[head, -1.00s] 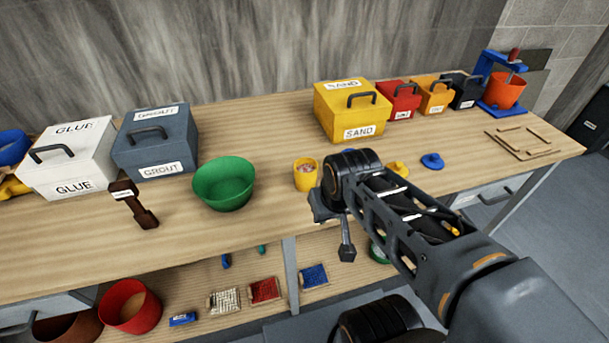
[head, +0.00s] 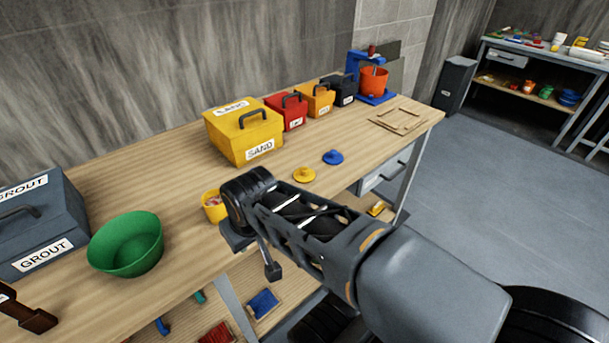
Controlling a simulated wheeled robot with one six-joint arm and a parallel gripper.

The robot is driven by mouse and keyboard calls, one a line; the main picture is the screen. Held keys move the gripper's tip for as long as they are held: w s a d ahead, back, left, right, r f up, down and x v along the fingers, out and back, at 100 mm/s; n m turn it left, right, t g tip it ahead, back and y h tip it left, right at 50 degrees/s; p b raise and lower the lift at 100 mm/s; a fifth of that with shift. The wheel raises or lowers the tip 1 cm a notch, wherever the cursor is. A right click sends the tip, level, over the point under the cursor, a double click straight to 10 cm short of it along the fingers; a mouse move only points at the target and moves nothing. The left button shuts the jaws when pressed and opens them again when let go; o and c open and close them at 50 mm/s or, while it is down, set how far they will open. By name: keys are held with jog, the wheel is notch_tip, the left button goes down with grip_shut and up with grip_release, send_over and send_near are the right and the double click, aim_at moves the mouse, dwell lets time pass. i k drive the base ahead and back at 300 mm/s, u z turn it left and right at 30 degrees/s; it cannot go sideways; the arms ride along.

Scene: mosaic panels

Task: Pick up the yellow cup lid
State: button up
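The yellow cup lid (head: 304,175) lies flat on the wooden workbench, a round disc with a small knob on top. A similar blue lid (head: 333,157) lies just behind it to the right. The yellow cup (head: 211,208) stands to the left, partly hidden by my arm, with something pinkish inside. My gripper (head: 258,258) points down at the bench's front edge, in front of the yellow cup and to the left of the yellow lid. It is apart from the lid. Its fingers are partly hidden by my wrist, so its opening is unclear.
A yellow SAND box (head: 243,135) stands behind the lids, with smaller red (head: 287,112), orange (head: 315,100) and dark boxes beside it. A wooden frame (head: 398,120) lies at the right end. A green bowl (head: 127,245) stands at the left. Bare bench surrounds the lids.

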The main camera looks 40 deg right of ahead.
aim_at(303, 174)
jog(key=k, duration=1.3)
jog(key=z, duration=0.7)
jog(key=i, duration=1.45)
jog(key=u, duration=0.5)
